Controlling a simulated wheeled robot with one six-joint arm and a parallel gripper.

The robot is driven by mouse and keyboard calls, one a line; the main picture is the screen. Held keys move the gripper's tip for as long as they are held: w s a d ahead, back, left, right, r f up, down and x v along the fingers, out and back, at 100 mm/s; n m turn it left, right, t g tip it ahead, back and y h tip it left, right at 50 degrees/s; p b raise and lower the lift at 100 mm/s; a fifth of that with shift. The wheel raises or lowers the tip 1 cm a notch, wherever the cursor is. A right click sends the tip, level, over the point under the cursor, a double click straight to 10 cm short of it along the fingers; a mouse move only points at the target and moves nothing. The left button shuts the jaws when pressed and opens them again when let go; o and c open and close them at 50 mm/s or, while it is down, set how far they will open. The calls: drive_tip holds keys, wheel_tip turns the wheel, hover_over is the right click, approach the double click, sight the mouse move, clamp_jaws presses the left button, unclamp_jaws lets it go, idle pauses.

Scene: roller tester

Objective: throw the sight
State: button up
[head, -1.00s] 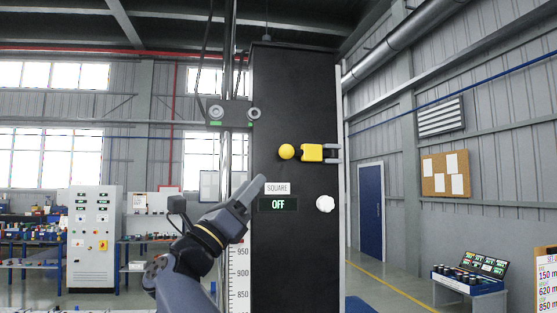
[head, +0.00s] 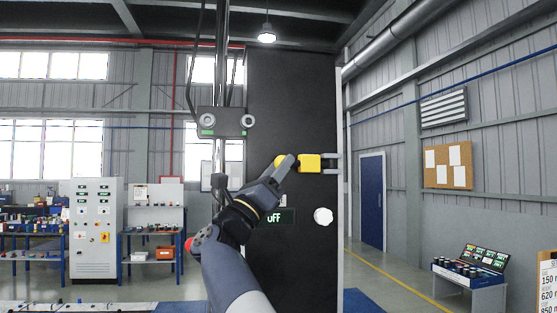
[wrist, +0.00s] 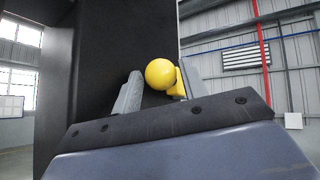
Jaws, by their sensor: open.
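The sight is a yellow lever with a round ball knob (head: 281,161) and a square yellow body (head: 309,163), held in a grey bracket at the right edge of a tall black panel (head: 300,100). The lever points left, about level. My gripper (head: 287,166) is open at the knob, and a finger hides part of the ball in the head view. In the wrist view the ball (wrist: 159,73) shows between the two fingertips (wrist: 156,82), close to the right one. Whether either finger touches it I cannot tell.
A white round knob (head: 323,216) sits on the panel below the lever. A chrome post with a dark two-roller block (head: 226,121) stands left of the panel. A grey control cabinet (head: 94,230) and workbenches stand farther back left.

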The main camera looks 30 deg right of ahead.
drive_tip(key=shift+d+r, duration=0.1)
clamp_jaws()
idle(0.5)
